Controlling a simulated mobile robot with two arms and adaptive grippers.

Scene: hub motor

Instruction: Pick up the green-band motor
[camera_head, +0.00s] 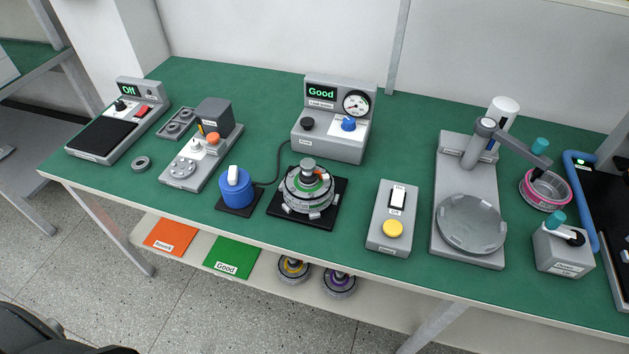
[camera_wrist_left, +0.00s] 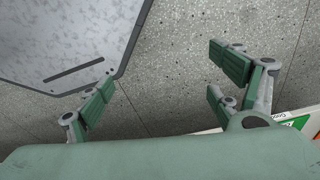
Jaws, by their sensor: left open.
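The green-band motor (camera_head: 308,192) sits upright on a black square pad (camera_head: 275,208) near the middle of the bench in the head view. It has a grey ribbed body, a green band with an orange patch near its top and a grey knob. My left gripper (camera_wrist_left: 160,80) shows only in the left wrist view. Its green-padded fingers are spread wide with nothing between them, over the speckled floor. The motor is not in that view. My right gripper is in neither view.
The tester (camera_head: 329,138) reading "Good" stands behind the motor. A blue cylinder (camera_head: 237,191) is to its left and a switch box (camera_head: 393,218) to its right. Below are an orange sheet (camera_head: 171,235), a green "Good" sheet (camera_head: 231,256), and yellow-band (camera_head: 293,269) and purple-band (camera_head: 339,283) motors.

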